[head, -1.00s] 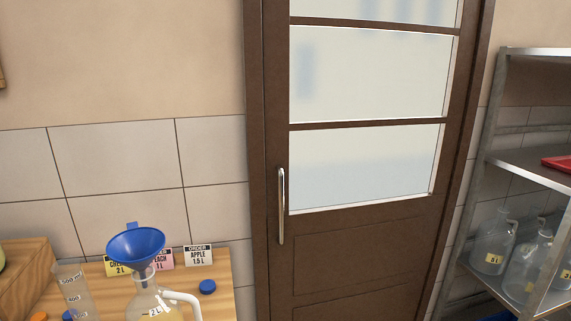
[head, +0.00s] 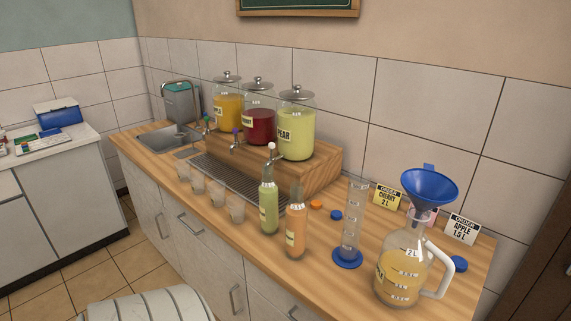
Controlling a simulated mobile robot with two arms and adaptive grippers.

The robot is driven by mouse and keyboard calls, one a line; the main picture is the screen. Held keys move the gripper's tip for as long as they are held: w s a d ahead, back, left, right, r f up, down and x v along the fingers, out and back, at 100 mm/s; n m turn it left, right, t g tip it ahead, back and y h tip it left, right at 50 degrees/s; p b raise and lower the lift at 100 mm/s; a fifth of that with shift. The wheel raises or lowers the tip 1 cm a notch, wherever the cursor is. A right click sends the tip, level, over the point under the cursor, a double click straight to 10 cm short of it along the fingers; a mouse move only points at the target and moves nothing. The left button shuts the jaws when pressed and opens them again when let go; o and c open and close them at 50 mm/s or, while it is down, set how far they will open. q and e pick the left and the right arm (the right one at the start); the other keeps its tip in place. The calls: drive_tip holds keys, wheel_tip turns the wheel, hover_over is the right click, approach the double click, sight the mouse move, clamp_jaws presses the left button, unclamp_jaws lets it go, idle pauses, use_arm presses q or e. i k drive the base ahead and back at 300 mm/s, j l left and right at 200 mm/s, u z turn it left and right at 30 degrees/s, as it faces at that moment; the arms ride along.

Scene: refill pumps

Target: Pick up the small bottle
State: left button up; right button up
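Two slim bottles stand upright side by side near the front edge of the wooden counter. One bottle holds green liquid (head: 268,210) and the other holds orange liquid (head: 296,230). I cannot tell which, if either, is the small bottle. A larger clear jug (head: 402,275) with a handle and a 2 L mark stands at the right, part filled with yellowish liquid. A blue funnel (head: 430,188) sits in its neck. Neither of my grippers is in view.
A measuring cylinder (head: 351,225) on a blue foot stands between the orange bottle and the jug. Three dispensers, including the pear jar (head: 296,132), stand on a wooden riser (head: 325,172) behind. Several glasses (head: 235,208) line the front left. Order cards (head: 461,229) stand behind the jug.

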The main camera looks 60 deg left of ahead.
sight(268, 188)
drive_tip(key=u, duration=1.9)
